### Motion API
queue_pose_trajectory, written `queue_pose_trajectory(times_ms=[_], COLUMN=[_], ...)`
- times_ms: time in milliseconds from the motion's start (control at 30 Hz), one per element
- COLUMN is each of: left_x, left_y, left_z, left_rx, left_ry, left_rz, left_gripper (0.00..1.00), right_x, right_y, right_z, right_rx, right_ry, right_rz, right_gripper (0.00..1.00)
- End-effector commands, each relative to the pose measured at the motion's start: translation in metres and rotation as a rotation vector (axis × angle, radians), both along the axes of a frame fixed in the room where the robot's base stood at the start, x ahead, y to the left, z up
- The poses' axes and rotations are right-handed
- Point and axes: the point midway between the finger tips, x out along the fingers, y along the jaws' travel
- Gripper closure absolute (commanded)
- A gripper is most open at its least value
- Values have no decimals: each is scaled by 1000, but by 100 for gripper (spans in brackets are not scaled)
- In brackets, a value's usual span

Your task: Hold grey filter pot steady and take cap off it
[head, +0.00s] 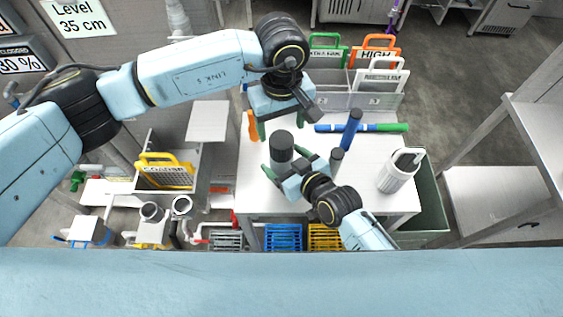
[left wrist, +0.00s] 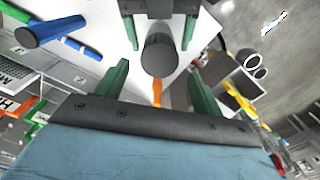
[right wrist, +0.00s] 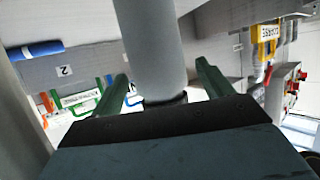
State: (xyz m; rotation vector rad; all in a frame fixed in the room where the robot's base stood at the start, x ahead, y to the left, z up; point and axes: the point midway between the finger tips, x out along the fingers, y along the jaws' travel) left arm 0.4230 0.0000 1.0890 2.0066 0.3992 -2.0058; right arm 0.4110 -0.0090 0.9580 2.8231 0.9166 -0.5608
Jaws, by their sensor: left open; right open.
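The grey filter pot (head: 280,160) stands upright on the white table, with its dark grey cap (head: 281,139) on top. My left gripper (head: 280,124) is open above and behind the pot. In the left wrist view the round cap (left wrist: 158,56) shows just beyond and between its green fingers, with no visible contact. My right gripper (head: 289,164) is open low at the pot's near side. In the right wrist view the pot's grey body (right wrist: 152,40) lies between its green fingers, which show gaps to it. The pot's base is hidden.
A sign rack (head: 335,100) is at the back. An orange object (head: 252,124) is behind left.

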Motion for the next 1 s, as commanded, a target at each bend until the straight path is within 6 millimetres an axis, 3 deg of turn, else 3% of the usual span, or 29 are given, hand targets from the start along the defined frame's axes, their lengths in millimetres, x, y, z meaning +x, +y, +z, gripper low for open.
queue_pose_trajectory(times_ms=[200, 500, 1000], left_x=[0, 0, 0], left_y=[0, 0, 0], left_z=[0, 0, 0], left_rx=[0, 0, 0], left_ry=[0, 0, 0], left_rz=[0, 0, 0], left_gripper=[32, 32, 32], right_x=[11, 12, 12], right_y=[8, 9, 9], right_z=[-5, -6, -6], right_rx=[0, 0, 0], right_ry=[0, 0, 0], right_rz=[0, 0, 0], right_gripper=[21, 21, 85])
